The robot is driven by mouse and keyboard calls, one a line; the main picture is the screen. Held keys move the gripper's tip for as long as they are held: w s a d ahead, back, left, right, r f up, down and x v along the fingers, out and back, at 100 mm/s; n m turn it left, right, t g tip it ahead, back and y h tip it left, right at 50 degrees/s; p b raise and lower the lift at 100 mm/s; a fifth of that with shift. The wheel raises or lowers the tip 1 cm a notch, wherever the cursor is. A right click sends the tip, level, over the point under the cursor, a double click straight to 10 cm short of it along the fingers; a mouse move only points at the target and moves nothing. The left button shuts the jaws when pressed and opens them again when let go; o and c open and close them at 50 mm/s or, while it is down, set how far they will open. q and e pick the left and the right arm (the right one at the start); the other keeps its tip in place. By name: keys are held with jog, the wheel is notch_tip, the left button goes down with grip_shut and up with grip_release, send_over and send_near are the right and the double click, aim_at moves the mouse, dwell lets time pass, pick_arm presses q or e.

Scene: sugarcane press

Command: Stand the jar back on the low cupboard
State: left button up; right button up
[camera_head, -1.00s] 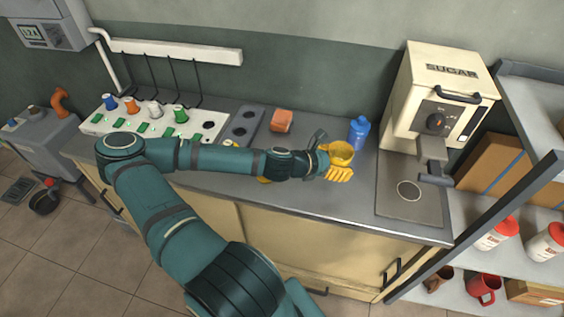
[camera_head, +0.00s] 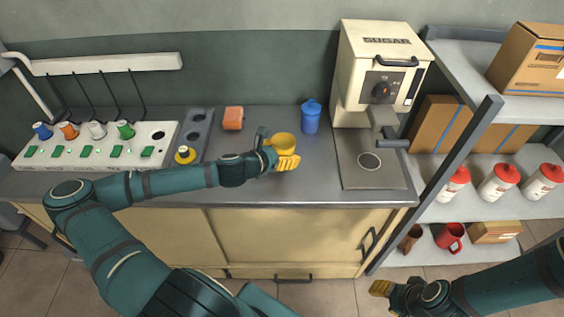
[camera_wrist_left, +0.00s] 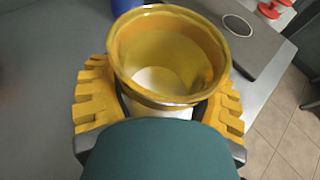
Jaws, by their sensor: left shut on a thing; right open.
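A yellow jar (camera_head: 284,141) with an open top is held upright by my left gripper (camera_head: 282,160). In the left wrist view the jar (camera_wrist_left: 168,55) is between the yellow fingers, which are shut on its sides; its inside looks empty, with a pale bottom. The jar is over the grey top of the low cupboard (camera_head: 300,187), left of the sugar machine. I cannot tell whether its base touches the top. My right gripper (camera_head: 388,291) is open and empty, low in front of the cupboard at the lower right.
A blue lidded container (camera_head: 311,117) stands behind and right of the jar. An orange block (camera_head: 233,118) and a white panel with colored plugs (camera_head: 90,147) are to the left. The sugar machine (camera_head: 375,75) and an open shelf (camera_head: 510,205) are at right. The cupboard top's front middle is clear.

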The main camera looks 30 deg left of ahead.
pick_arm(q)
jog(key=shift+f+b, duration=0.55)
jog(key=shift+f, duration=1.35)
jog(key=o, duration=1.3)
jog(key=shift+f, duration=0.1)
